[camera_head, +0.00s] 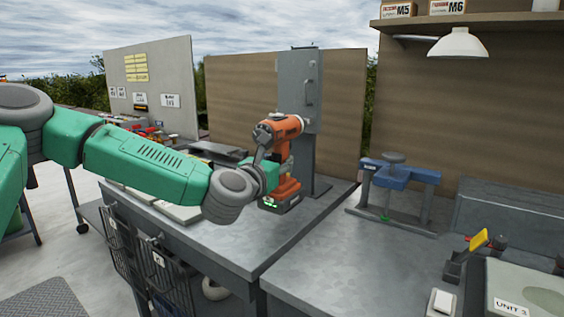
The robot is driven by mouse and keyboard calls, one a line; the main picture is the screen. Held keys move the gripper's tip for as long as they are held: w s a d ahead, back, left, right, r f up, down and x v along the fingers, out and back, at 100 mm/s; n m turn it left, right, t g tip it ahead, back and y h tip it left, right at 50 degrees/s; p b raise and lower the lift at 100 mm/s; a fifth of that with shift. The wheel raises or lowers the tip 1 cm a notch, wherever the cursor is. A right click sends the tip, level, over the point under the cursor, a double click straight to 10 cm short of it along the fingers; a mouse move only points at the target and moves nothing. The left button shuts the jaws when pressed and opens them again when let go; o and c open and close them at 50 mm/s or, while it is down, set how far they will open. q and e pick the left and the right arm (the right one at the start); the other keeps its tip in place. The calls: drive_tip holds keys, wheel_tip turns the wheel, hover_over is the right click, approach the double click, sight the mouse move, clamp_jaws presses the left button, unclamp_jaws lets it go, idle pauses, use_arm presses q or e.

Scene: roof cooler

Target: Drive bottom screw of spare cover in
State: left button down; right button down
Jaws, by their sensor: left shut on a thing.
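My left arm comes in from the left, and my left gripper (268,164) is shut on an orange and black power drill (287,188). The drill is upright, its battery base low over the grey bench or on it; I cannot tell which. A tall grey metal panel (298,75) with a handle stands right behind the drill; it may be the spare cover. The drill overlaps it in the picture, and I cannot tell whether they touch. No screw can be made out, and the drill's bit cannot be made out. My right gripper is not in view.
A blue clamp fixture (405,175) stands on the right bench (345,258). A yellow-tipped fixture (477,240) and a plate marked "UNIT 3" (530,285) are at lower right. A lamp (459,43) hangs above. Wire baskets (122,240) hang at the left bench's front.

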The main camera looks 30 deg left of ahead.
use_arm(q)
drive_tip(key=s, duration=0.6)
drive_tip(key=shift+a+r, duration=0.25)
idle(0.7)
drive_tip(key=shift+s, duration=0.1)
idle(0.4)
